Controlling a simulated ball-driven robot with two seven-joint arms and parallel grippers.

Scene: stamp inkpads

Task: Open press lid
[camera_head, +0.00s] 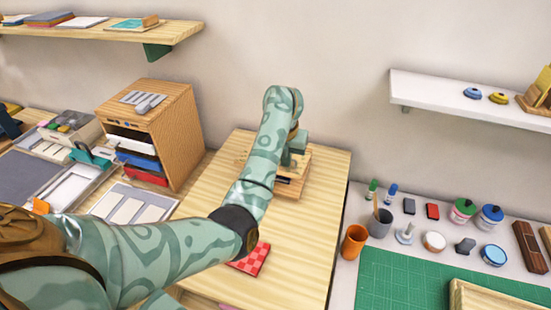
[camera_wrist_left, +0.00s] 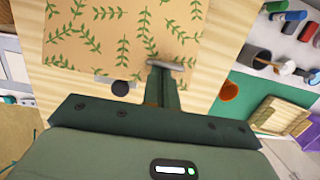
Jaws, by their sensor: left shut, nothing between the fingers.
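A light wooden press (camera_head: 291,189) stands at the back of the wooden table, partly hidden behind my left arm. In the left wrist view a tan panel with green leaf sprigs (camera_wrist_left: 105,30) fills the upper middle; it appears to be the press lid. A grey metal bar (camera_wrist_left: 178,66) lies at its near edge, by the fingertips. My left gripper (camera_head: 297,143) is at the press, mostly hidden by my arm. Its fingers (camera_wrist_left: 164,72) are shut with nothing between them, at the panel's near edge. Contact cannot be told. My right gripper is not in view.
A red checkered piece (camera_head: 250,259) lies on the table (camera_head: 318,235) below my arm. A wooden drawer cabinet (camera_head: 160,120) stands left. To the right are an orange cup (camera_head: 354,242), inkpads and a green mat (camera_head: 410,280). The table's front right is clear.

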